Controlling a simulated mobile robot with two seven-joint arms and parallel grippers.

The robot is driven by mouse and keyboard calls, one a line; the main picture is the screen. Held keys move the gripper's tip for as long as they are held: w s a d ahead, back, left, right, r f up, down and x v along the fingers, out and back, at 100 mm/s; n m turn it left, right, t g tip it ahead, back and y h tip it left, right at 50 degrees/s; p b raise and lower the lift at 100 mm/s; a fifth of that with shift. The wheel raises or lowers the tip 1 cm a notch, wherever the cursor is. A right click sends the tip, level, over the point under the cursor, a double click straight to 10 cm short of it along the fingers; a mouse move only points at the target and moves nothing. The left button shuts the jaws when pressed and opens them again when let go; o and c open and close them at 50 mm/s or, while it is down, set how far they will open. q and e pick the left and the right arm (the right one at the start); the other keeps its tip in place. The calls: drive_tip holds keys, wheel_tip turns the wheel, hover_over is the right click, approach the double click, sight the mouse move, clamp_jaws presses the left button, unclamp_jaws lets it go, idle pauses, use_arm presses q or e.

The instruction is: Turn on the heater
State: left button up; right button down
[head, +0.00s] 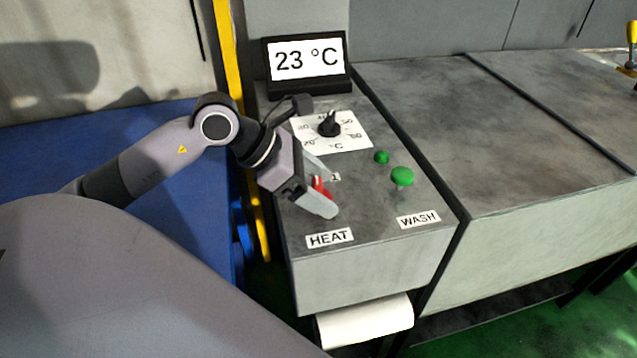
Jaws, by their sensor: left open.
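The heater's red switch (319,186) is on the grey control panel (375,240), behind the HEAT label (329,238). My left gripper (330,195) reaches in from the left, open, with its fingers at the red switch. The near finger hides part of the switch, so I cannot tell its position or whether the fingers touch it. The black temperature dial (329,126) sits on a white scale behind the gripper. The display (305,59) at the back reads 23 °C. My right gripper is not in view.
Two green knobs (402,177) stand to the right of the gripper, behind the WASH label (418,219). A wide grey cabinet (540,130) lies to the right with a mostly clear top. A yellow post (228,50) runs along the panel's left side. A white roll (365,321) hangs below the panel's front.

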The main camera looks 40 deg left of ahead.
use_arm(q)
drive_tip(key=c, duration=1)
drive_tip(key=shift+o, duration=0.2)
drive_tip(key=shift+f+m+b, duration=0.15)
drive_tip(key=shift+m+b, duration=0.15)
drive_tip(key=shift+b, duration=0.2)
drive_tip(key=shift+m+g+h+b, duration=0.5)
drive_tip(key=shift+m+g+b, duration=0.2)
drive_tip(key=shift+b, duration=0.05)
drive_tip(key=shift+m+g, duration=0.3)
drive_tip(key=shift+m, duration=0.1)
drive_tip(key=shift+m+g+h+b, duration=0.5)
drive_tip(key=shift+m+g+b, duration=0.35)
drive_tip(key=shift+m, duration=0.45)
